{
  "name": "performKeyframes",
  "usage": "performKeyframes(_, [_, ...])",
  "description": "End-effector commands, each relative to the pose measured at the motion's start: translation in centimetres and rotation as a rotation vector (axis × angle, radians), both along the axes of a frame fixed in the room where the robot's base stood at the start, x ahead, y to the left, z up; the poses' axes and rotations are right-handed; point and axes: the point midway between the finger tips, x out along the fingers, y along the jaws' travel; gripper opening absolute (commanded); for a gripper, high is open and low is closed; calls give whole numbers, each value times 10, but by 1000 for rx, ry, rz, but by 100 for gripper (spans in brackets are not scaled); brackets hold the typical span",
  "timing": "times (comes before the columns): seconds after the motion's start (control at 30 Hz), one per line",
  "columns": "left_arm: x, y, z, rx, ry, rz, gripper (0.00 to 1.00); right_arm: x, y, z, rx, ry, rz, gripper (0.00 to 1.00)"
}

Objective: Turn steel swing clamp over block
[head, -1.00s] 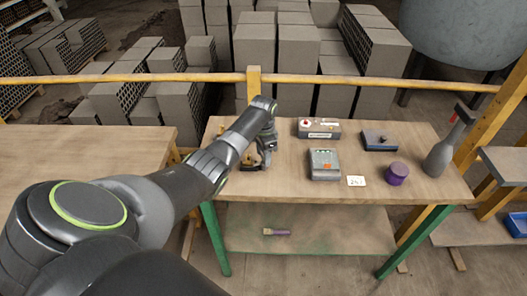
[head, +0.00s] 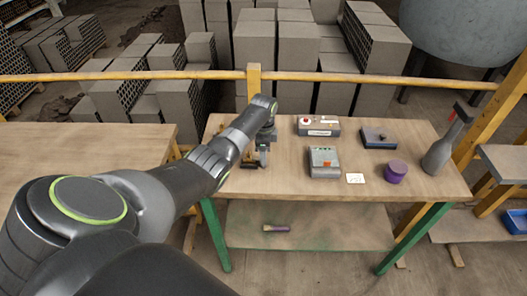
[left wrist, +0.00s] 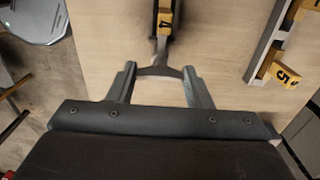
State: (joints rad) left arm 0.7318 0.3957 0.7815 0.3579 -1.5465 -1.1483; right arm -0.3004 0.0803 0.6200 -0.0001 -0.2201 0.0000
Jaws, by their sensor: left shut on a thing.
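In the head view my left gripper (head: 263,158) points down at the table's left part, and the clamp is mostly hidden there. I cannot make out the block under the clamp. My right gripper is not in view.

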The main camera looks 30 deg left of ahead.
Motion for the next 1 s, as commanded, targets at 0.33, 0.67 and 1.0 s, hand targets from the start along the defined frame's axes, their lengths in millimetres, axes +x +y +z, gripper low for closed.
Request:
performKeyframes(0.33, [2, 1, 3, 3, -7, -3, 51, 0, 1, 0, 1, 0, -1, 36])
performKeyframes(0.67, [1, 0, 2, 2, -3, -1, 55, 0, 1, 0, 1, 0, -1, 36])
performKeyframes(1.0, [2, 1, 40, 3, -7, -1, 55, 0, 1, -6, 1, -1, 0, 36])
